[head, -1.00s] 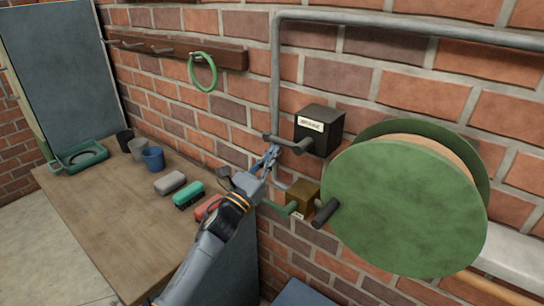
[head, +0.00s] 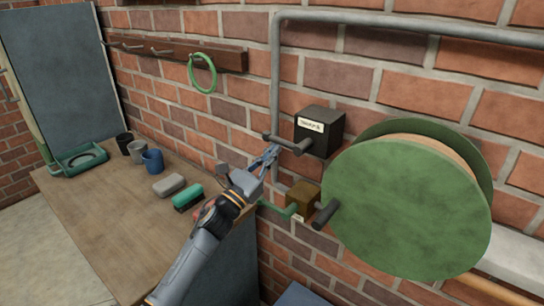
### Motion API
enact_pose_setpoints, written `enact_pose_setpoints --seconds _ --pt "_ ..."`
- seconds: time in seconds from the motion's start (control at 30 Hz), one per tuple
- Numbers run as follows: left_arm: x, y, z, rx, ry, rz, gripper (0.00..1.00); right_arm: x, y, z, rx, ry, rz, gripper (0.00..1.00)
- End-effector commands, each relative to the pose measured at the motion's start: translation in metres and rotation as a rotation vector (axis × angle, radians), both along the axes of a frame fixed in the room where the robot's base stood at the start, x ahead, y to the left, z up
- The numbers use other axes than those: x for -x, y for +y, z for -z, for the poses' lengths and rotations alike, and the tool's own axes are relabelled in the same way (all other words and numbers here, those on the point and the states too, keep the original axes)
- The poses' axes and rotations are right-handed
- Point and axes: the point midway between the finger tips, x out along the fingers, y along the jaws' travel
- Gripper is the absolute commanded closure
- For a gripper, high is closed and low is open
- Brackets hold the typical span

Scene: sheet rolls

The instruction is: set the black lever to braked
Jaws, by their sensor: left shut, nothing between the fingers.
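The black lever (head: 290,144) sticks out to the left from a black box (head: 330,134) on the brick wall, its knob end near the pipe. The box carries a white label (head: 311,125) whose text is too small to read. My left gripper (head: 272,152) is shut and empty, just below the lever's left part. I cannot tell whether its fingertips touch the lever. My right gripper is not in view.
A brown box (head: 302,196) with a green lever (head: 278,209) sits below. A large green reel (head: 405,208) with a dark handle (head: 325,214) stands at right. A grey pipe (head: 276,75) runs behind the lever. Cups and brushes stand on the wooden table (head: 115,225).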

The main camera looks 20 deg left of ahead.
Motion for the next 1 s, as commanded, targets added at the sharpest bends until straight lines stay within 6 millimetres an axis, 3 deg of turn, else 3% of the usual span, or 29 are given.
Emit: enact_pose_setpoints --seconds 0.37,1.0 --pt "-0.001 0.004 -0.013 -0.186 -0.073 -0.001 1.00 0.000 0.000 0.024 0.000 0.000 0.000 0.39" --pt "0.001 -0.002 -0.060 -0.757 -0.279 -0.002 1.00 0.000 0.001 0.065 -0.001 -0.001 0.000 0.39"
